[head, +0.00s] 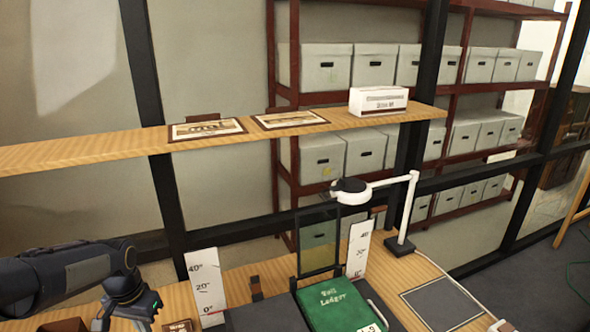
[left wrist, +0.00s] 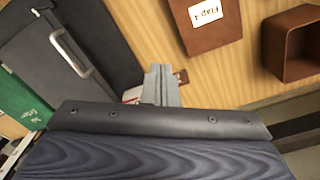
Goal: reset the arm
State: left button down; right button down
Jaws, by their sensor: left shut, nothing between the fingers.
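My left arm comes in from the left edge of the head view, and its gripper (head: 130,312) is low over the left end of the wooden desk. In the left wrist view the gripper's fingers (left wrist: 161,84) are together with nothing between them. They point over the wood between a dark case with a metal handle (left wrist: 62,45) and a brown block with a white label (left wrist: 207,32). My right gripper is in neither view.
A green ledger (head: 338,303) lies right of the arm, near a white lamp (head: 409,205) and scale boards (head: 206,285). An open brown box (left wrist: 292,68) is at the wrist view's right. A wooden shelf (head: 90,149) crosses above the desk, holding pictures and a white box (head: 378,102).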

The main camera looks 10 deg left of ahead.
pick_arm(q)
jog(key=s+d+r+n+t+h+b, duration=0.1)
jog(key=s+d+r+t+b, duration=0.1)
jog(key=s+d, duration=0.6)
jog(key=s+d+r+t+h+b, duration=0.2)
jog(key=s+d+t, duration=0.1)
jog(key=s+d, duration=0.6)
jog(key=shift+s+d+r+n+h, duration=0.15)
jog(key=shift+s+d+n+h, duration=0.2)
jog(key=shift+d, duration=0.55)
jog(key=shift+a, duration=0.1)
